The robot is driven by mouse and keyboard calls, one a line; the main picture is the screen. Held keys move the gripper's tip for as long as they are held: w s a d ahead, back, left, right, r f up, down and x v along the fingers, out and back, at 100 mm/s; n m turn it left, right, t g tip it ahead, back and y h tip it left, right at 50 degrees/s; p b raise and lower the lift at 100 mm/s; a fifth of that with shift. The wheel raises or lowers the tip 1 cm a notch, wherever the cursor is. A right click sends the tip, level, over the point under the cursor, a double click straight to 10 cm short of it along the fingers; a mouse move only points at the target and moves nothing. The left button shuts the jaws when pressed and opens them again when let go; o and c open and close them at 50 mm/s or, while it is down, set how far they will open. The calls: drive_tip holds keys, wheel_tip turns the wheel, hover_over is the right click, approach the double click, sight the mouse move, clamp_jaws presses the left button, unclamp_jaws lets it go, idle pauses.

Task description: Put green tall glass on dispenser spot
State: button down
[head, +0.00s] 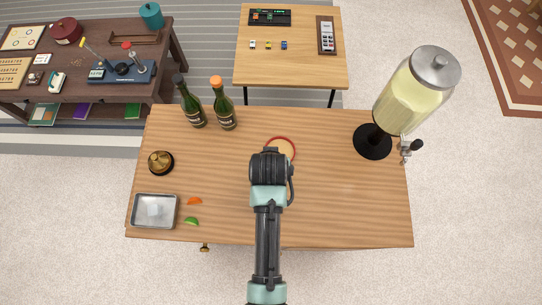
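The drink dispenser (415,90) stands on a black round base (373,142) at the table's right end, with its tap (406,148) on the right side, near the table's right edge. A red-rimmed round spot (281,139) shows at the middle of the table, partly hidden behind my wrist. I cannot tell whether it is a mark or an object. I see no green tall glass; my arm covers part of the table. My gripper (270,168) is over the table's middle, just below the red ring in the picture. Its fingers are hidden beneath the wrist.
Two green bottles (192,106) (225,108) stand at the table's back left. A brass bell (160,162), a metal tray (155,211), an orange wedge (194,201) and a green wedge (191,221) lie at left. The wooden table (340,205) is clear at right front.

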drive_tip(key=shift+f, duration=0.3)
drive_tip(key=shift+f, duration=0.1)
unclamp_jaws()
drive_tip(key=v, duration=1.2)
drive_tip(key=shift+b, duration=0.3)
